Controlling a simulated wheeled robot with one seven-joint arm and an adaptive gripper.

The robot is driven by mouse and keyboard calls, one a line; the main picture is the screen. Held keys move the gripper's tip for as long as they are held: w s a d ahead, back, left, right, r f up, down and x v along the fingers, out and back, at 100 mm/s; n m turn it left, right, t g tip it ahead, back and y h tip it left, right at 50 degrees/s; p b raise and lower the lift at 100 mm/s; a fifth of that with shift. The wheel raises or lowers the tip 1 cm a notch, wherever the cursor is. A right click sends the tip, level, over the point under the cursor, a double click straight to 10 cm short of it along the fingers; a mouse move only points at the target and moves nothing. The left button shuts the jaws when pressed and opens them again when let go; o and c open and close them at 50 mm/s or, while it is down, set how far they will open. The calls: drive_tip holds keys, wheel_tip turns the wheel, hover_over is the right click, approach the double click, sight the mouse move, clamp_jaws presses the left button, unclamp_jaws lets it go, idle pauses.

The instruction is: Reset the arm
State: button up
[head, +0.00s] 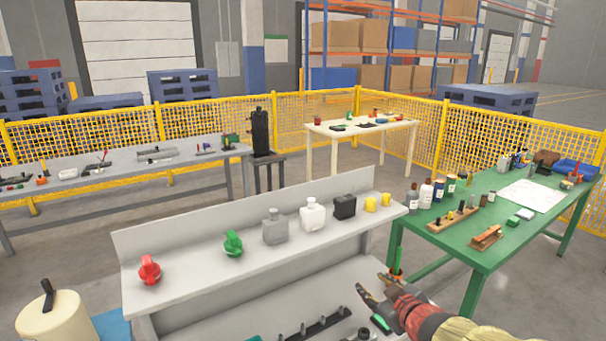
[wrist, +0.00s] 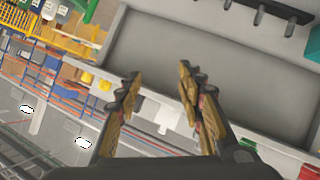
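My gripper (head: 375,292) is at the lower right of the head view, in front of the grey shelf unit (head: 185,254). Its fingers are spread apart with nothing between them. In the wrist view my gripper (wrist: 158,80) also shows open and empty, with the grey shelf unit behind it. My arm reaches in from the bottom right, with a red and a yellow section. The wrist picture is turned, so the scene appears upside down there.
The shelf's top holds a red fitting (head: 149,270), a green fitting (head: 233,244), a grey bottle (head: 275,227), a white bottle (head: 313,215), a black block (head: 345,207) and yellow pieces (head: 370,203). A green table (head: 464,241) stands right. Yellow fencing (head: 458,137) lies behind.

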drive_tip(key=s+d+r+m+g+h, duration=0.2)
drive_tip(key=s+d+m, duration=0.1)
drive_tip(key=s, duration=0.4)
drive_tip(key=s+d+r+m+g+h, duration=0.1)
drive_tip(key=s+d+r+m+h, duration=0.2)
drive_tip(key=s, duration=0.4)
drive_tip(key=s+a+f+m+g+y, duration=0.1)
drive_tip(key=s+a+g, duration=0.1)
drive_tip(key=s, duration=0.6)
drive_tip(key=s+a+f+g+y, duration=0.1)
drive_tip(key=s+a+g, duration=0.1)
drive_tip(key=s, duration=0.6)
drive_tip(key=shift+s+a+m+p, duration=0.3)
drive_tip(key=shift+a+m+p, duration=0.05)
drive_tip(key=shift+a+m, duration=0.1)
